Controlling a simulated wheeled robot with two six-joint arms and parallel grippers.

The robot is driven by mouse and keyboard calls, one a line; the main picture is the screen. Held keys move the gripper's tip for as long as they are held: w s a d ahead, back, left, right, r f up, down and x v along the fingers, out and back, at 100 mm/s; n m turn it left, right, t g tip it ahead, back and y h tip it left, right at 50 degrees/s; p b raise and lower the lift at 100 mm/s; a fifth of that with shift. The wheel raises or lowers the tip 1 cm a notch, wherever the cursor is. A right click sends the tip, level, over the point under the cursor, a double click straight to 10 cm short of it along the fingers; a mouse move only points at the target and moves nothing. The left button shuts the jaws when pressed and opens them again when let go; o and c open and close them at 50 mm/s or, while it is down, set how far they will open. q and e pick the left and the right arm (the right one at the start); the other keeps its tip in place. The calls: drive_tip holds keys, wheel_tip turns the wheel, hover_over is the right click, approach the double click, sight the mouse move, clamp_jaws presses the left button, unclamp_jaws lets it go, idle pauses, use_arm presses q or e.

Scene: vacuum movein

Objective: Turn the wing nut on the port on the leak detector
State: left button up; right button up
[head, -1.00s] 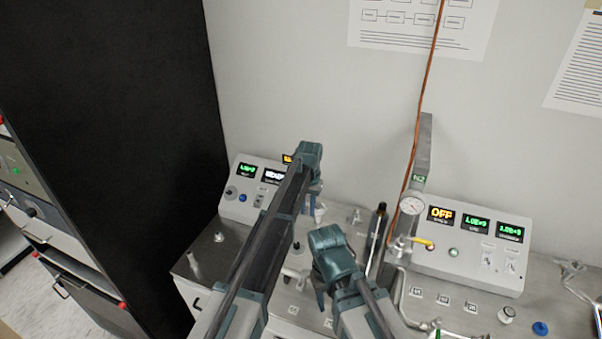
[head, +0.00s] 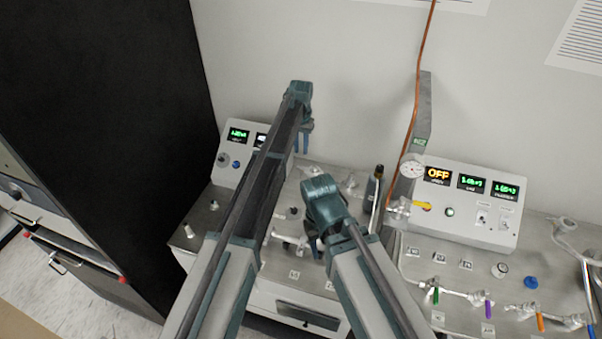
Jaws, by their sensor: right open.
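My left gripper (head: 302,142) hangs fingers-down in front of the wall, over the right end of a sloped grey instrument box (head: 229,176) with green displays. My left arm hides much of this box. I cannot tell if the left fingers are apart. My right gripper (head: 316,245) is lower, pointing down and open over the middle of the steel bench, close to pale metal fittings (head: 290,240). A small fitting (head: 350,183) also shows between the two grippers. The wing nut and its port cannot be made out with certainty; my arms cover part of that area.
A dark upright bottle-like part (head: 374,186), a pressure gauge (head: 411,166) and a copper line (head: 423,60) on a grey post (head: 424,110) stand right of my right gripper. A second panel reads OFF (head: 465,205). Valves with coloured handles (head: 488,309) sit at lower right.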

sight(301, 169)
use_arm(q)
wheel_tip(301, 169, down, 11)
drive_tip(key=b, duration=1)
drive_tip(key=shift+r, duration=0.1)
clamp_jaws()
